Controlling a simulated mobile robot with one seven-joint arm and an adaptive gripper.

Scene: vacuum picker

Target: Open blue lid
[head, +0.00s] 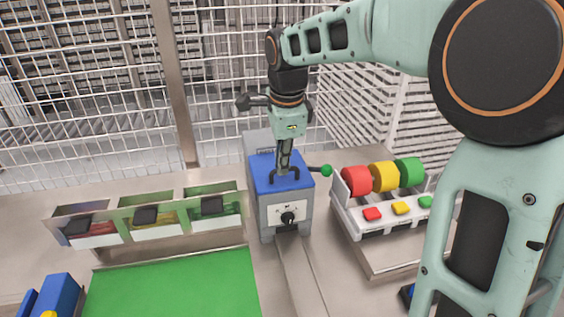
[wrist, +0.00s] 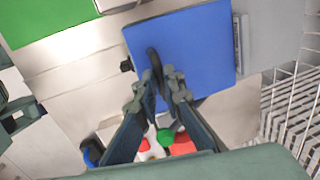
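The blue lid (head: 273,183) is down on a grey box (head: 286,215) in the middle of the head view. It fills the upper middle of the wrist view (wrist: 200,60). A dark arched handle (wrist: 155,68) stands on the lid. My gripper (wrist: 164,82) points down at the lid with its fingers apart and the handle between or just beyond the tips. The handle lies closer to the left finger, with a gap towards the right one. I cannot tell whether the tips touch it. In the head view my gripper (head: 284,166) is at the handle.
A green-knobbed lever (head: 326,170) sticks out right of the box. Beyond it stands a rack (head: 357,226) with red, yellow and green rolls and buttons. Several bins (head: 156,232) and a green mat (head: 175,285) are at left. Wire fencing (head: 235,75) closes the back.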

